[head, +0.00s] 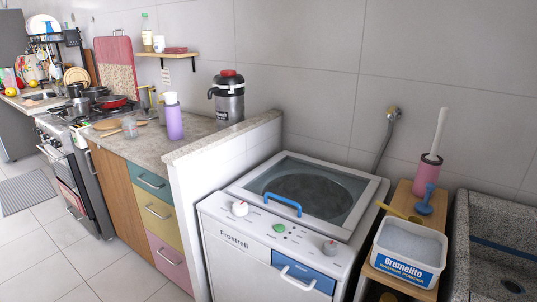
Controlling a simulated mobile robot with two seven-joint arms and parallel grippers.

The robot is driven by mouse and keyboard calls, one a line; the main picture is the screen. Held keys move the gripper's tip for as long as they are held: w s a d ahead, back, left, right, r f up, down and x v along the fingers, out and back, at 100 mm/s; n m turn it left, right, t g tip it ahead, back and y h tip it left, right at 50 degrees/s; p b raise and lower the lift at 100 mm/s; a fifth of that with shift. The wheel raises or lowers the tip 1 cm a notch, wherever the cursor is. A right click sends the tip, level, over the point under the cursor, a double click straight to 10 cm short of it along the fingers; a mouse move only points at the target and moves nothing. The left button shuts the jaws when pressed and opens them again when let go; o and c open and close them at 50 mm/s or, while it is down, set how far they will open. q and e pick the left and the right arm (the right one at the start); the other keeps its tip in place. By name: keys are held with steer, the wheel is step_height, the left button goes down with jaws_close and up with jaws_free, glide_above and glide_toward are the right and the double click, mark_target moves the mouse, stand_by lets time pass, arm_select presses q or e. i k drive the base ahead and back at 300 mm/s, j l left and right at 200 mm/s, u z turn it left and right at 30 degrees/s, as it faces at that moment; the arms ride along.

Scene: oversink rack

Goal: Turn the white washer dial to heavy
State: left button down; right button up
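The white washer (215,242) stands in the lower middle of the head view, with a dark see-through lid on top. A white dial (240,208) sits at the left of its front panel. A second, greyish-white dial (330,247) sits at the right, and a green button (279,228) is between them. The dial markings are too small to read, so I cannot tell either setting. A blue handle (283,204) is at the front of the lid. Neither of my grippers shows in this view.
A low tiled wall (204,176) separates the washer from the kitchen counter (180,146) on the left. A wooden stand (400,200) with a tub of washing powder (409,245) is close on the right, beside a stone sink (490,215).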

mark_target(239, 209)
steer(key=j+z, duration=0.15)
steer(key=z, duration=0.35)
steer(key=k+j+z, duration=0.25)
steer(key=j+z, duration=0.2)
steer(key=j, duration=0.2)
steer(key=k+j+z, duration=0.1)
steer(key=k+j, duration=0.15)
steer(key=j, duration=0.2)
steer(key=k+j, duration=0.3)
steer(key=j, duration=0.15)
steer(key=k+j+z, duration=0.15)
steer(key=j, duration=0.55)
steer(key=i+j+z, duration=0.3)
steer(key=i+j, duration=0.4)
steer(key=i+j+z, duration=0.2)
steer(key=i+j, duration=0.4)
steer(key=j, duration=0.1)
